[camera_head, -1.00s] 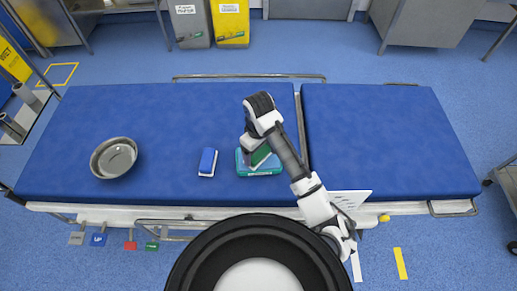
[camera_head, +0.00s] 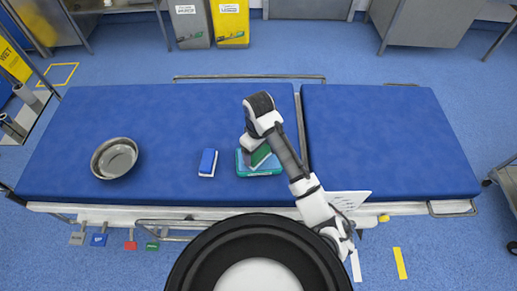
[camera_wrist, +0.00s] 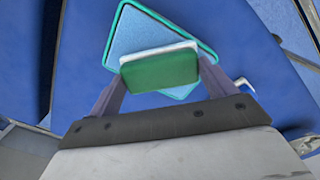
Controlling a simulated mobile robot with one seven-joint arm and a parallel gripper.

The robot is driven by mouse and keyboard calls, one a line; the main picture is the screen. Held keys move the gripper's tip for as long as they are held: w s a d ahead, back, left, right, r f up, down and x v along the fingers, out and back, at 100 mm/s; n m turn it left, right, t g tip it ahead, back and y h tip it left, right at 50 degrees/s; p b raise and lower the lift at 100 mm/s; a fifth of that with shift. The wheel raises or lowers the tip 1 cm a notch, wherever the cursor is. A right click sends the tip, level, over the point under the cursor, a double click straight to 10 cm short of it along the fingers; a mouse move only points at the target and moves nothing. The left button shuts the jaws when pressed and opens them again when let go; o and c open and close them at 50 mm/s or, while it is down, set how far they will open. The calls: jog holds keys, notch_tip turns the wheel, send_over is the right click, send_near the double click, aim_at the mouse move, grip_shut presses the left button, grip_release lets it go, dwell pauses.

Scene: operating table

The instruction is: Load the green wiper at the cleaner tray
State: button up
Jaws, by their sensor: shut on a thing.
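The green wiper (camera_head: 260,155) is a small block with a green top and a white layer, and it is in my gripper (camera_wrist: 160,72). In the wrist view the wiper (camera_wrist: 160,72) sits between the two fingers, which press on its short ends. The cleaner tray (camera_head: 243,169) is a teal-rimmed tray with a light blue inside, on the blue table. The tray also shows in the wrist view (camera_wrist: 133,32), behind the wiper and turned against it. The wiper overlaps the tray in both views; I cannot tell whether it touches the tray floor.
A blue and white wiper (camera_head: 208,162) lies on the table (camera_head: 400,140) left of the tray. A metal bowl (camera_head: 114,158) stands further left. The table between and behind them is clear. A seam between table sections runs right of the tray.

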aim_at(258, 152)
jog(key=shift+r+p, duration=2.5)
jog(key=shift+r, duration=0.85)
jog(key=shift+f, duration=0.1)
